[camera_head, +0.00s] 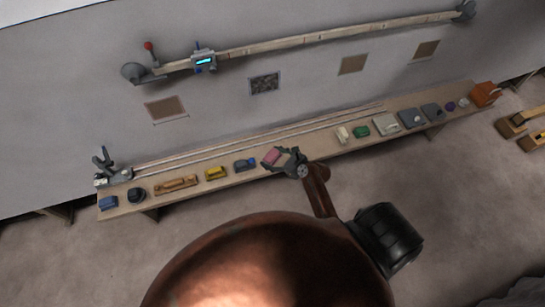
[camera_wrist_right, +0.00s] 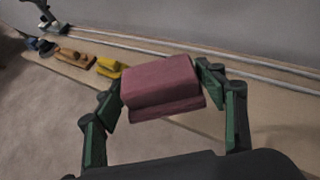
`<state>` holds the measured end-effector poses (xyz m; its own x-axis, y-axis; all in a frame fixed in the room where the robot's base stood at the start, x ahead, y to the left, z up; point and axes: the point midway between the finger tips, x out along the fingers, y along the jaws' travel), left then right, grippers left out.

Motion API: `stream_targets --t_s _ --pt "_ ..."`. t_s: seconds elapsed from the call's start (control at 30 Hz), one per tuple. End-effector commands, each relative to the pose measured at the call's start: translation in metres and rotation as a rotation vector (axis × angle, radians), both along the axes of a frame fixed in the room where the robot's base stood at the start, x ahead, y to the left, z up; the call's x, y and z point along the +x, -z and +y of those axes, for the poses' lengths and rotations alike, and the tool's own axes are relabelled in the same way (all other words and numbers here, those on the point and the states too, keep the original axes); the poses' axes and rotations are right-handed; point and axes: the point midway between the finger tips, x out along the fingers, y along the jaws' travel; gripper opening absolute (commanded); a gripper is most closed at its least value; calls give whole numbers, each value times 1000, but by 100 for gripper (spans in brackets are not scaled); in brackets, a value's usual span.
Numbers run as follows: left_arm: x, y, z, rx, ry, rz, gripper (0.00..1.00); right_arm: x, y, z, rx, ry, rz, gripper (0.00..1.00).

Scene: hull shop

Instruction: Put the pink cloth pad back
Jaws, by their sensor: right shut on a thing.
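The pink cloth pad (camera_head: 271,156) is a small block in my right gripper (camera_head: 284,159), at the middle of the long shelf. In the right wrist view the pad (camera_wrist_right: 160,86) sits between the two green-lined fingers, with a thinner layer under its thick upper part. My right gripper (camera_wrist_right: 165,100) is shut on it. The pad appears over or close to the shelf surface; I cannot tell whether it touches. The long wooden shelf (camera_head: 325,143) runs along the wall. My left gripper is not in view.
On the shelf, left of the pad, are a dark grey-blue item (camera_head: 245,164), a yellow block (camera_head: 215,173) and a wooden tool (camera_head: 176,185). To the right are a cream block (camera_head: 342,134), a green block (camera_head: 361,130) and an orange box (camera_head: 485,94). Rails run behind.

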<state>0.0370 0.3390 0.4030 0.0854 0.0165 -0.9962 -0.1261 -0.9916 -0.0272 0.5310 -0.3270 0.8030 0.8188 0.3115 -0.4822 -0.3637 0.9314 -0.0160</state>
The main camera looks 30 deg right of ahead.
Motion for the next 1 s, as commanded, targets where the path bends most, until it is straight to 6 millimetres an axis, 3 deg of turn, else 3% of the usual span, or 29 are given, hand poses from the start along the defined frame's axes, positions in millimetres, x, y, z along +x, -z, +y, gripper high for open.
stream_targets --t_s 0.03,0.13,0.33,0.77,1.0 --pt "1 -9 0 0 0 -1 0 -16 12 -7 23 70 -17 40" --pt "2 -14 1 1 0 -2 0 -36 31 -19 36 162 -59 40" --pt "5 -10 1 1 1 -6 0 -43 48 -27 40 216 -90 40" --pt "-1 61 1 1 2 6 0 40 92 -43 39 215 -92 40" --pt "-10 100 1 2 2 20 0 63 120 -48 38 216 -90 40"
